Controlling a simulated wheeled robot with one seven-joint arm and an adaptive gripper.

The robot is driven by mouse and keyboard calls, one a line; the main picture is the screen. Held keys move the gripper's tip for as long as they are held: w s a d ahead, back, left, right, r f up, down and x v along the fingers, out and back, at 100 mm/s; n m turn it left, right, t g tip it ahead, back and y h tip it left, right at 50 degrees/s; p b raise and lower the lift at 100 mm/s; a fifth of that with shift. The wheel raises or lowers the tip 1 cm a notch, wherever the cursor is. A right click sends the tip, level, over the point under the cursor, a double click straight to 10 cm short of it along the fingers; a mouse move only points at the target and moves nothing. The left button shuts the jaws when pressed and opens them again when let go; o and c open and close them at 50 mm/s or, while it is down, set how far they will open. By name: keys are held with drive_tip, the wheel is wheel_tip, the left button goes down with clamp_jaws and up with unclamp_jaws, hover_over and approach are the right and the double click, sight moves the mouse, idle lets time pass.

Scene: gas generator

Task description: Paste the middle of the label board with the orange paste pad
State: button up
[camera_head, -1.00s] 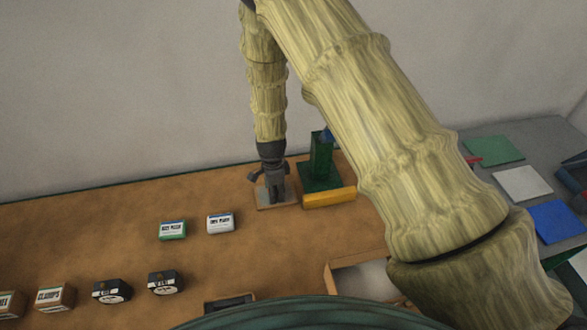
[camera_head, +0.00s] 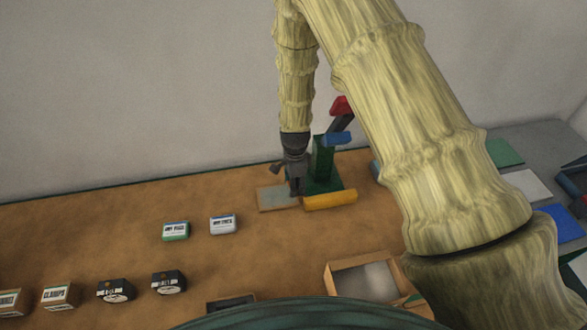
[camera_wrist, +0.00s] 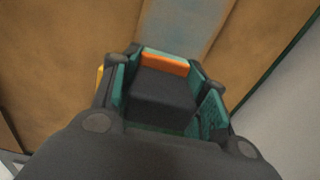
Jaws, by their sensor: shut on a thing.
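My gripper (camera_head: 297,187) points down at the right end of the label board in the head view. In the wrist view its teal-lined fingers (camera_wrist: 170,100) are shut on a dark block, the paste pad (camera_wrist: 163,90), with an orange strip (camera_wrist: 165,62) along its far edge. The label board (camera_head: 272,200) is a flat tan piece with a grey face, lying on the table. Its grey face (camera_wrist: 188,28) also shows beyond the orange strip in the wrist view. I cannot tell whether the pad touches the board.
A dark green stand (camera_head: 322,158) with blue and red parts rises right beside my gripper. A yellow bar (camera_head: 330,199) lies in front of it. Several small labelled boxes (camera_head: 175,231) stand to the left. An open wooden box (camera_head: 365,278) is nearer, at front right.

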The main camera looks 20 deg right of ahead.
wheel_tip(320, 180, up, 3)
drive_tip(key=shift+w+r+p, duration=0.1)
drive_tip(key=shift+r+p, duration=0.1)
drive_tip(key=shift+p, duration=0.65)
drive_tip(key=shift+r+p, duration=0.35)
drive_tip(key=shift+r, duration=0.35)
drive_tip(key=shift+d+f, duration=0.1)
drive_tip(key=shift+f, duration=0.05)
